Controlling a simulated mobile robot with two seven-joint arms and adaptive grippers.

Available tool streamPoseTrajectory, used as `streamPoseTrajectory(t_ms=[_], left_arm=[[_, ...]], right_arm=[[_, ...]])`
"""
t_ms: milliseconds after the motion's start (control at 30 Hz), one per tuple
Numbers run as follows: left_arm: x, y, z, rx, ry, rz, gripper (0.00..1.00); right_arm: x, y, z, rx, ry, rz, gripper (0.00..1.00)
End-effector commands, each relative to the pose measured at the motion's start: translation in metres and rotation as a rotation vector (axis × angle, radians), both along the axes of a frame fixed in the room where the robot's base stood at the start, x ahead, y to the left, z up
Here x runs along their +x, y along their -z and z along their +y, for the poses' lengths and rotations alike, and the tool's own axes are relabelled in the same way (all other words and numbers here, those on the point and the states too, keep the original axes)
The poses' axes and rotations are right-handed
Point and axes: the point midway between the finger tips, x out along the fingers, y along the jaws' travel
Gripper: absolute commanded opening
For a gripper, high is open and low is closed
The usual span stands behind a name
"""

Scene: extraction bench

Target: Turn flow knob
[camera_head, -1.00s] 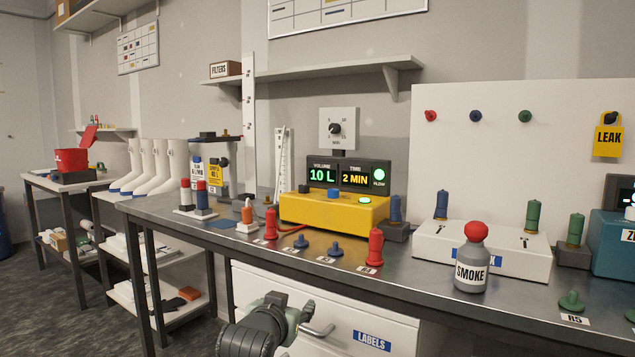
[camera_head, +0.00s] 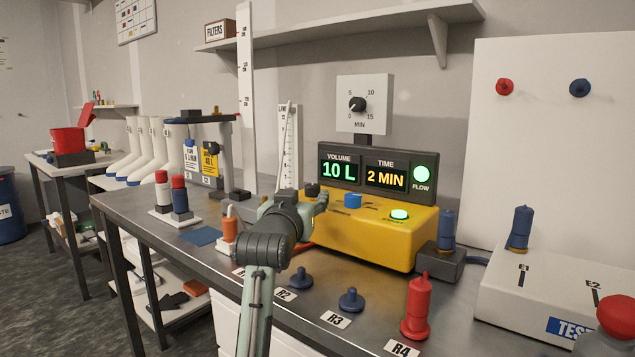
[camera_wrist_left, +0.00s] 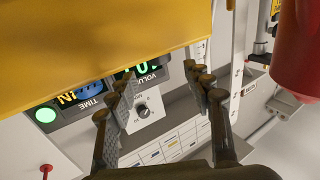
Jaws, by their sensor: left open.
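The yellow pump unit (camera_head: 385,236) stands on the bench with a lit display (camera_head: 380,172) reading 10 L and 2 MIN. Its top carries a small dark knob (camera_head: 312,189), a blue knob (camera_head: 352,200) and a lit green button (camera_head: 399,214); I see no label naming the flow knob. A black dial (camera_head: 357,104) marked MIN is on a white panel above. My left gripper (camera_head: 312,206) is at the pump's left end, close to the dark knob; contact cannot be told. In the left wrist view its fingers (camera_wrist_left: 160,75) are apart and empty, near the yellow housing (camera_wrist_left: 90,35).
Blue fittings (camera_head: 351,300) and a red one (camera_head: 416,308) stand along the bench front. An orange bottle (camera_head: 229,229) is left of my gripper. The white test box (camera_head: 545,300) is at right. A red object (camera_wrist_left: 300,45) is close in the wrist view.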

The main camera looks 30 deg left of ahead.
Motion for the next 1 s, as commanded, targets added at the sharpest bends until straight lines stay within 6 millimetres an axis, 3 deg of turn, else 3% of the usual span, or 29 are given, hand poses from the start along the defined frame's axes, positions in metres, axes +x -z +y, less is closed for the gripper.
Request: streamPoseTrajectory(t_ms=[167, 600, 967, 1000], left_arm=[[0.008, 0.0, 0.003, 0.0, 0.0, 0.002, 0.51], [0.066, 0.0, 0.027, 0.001, 0.0, 0.001, 0.51], [0.072, 0.0, 0.03, 0.0, 0.0, 0.0, 0.51], [0.072, 0.0, 0.03, 0.0, 0.0, 0.001, 0.47]], right_arm=[[-0.002, 0.0, 0.0, -0.002, -0.001, 0.002, 0.0], [-0.032, 0.028, -0.006, -0.019, -0.026, 0.048, 0.0], [-0.019, 0.028, -0.011, -0.027, -0.029, 0.027, 0.0], [-0.018, 0.028, -0.011, -0.026, -0.029, 0.026, 0.0]])
